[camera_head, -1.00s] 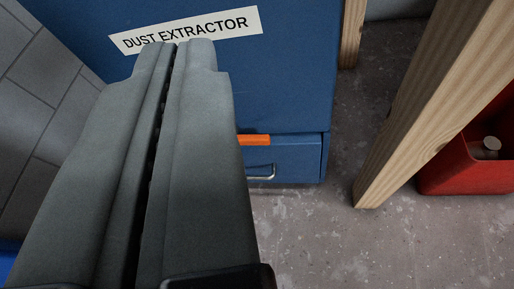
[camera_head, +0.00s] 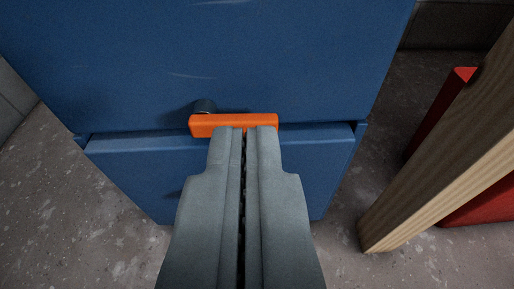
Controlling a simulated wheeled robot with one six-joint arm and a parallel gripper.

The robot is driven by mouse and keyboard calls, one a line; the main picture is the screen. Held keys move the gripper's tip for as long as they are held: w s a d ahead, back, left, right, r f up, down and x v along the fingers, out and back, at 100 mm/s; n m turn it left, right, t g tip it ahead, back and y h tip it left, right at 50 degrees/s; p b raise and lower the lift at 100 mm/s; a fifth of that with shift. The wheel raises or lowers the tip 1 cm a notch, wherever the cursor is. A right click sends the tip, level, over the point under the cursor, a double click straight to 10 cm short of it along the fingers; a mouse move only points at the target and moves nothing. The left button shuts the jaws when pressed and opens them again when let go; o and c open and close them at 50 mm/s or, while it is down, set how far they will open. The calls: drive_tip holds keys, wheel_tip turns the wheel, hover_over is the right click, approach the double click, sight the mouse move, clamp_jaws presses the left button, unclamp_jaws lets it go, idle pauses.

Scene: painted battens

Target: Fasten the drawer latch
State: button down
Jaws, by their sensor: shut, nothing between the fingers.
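The orange latch bar (camera_head: 232,121) lies level across the front of the blue cabinet (camera_head: 290,60), just above the seam over the drawer (camera_head: 120,158). My gripper (camera_head: 246,130) is shut and empty. Its fingertips overlap the lower edge of the latch bar in the picture, right of the bar's middle; I cannot tell whether they touch it. My gripper hides the middle of the drawer front, and the drawer handle is not visible.
A wooden post (camera_head: 440,165) slants up on the right, standing on the concrete floor (camera_head: 70,220). Bare floor lies left of the cabinet and between the drawer and the post.

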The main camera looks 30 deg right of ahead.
drive_tip(key=shift+f, duration=0.25)
drive_tip(key=shift+w, duration=0.15)
drive_tip(key=w+d+f, duration=0.5)
drive_tip(key=w+f, duration=0.1)
drive_tip(key=w, duration=0.1)
drive_tip(key=shift+w+d+f, duration=0.2)
drive_tip(key=shift+w+f, duration=0.05)
drive_tip(key=shift+w, duration=0.15)
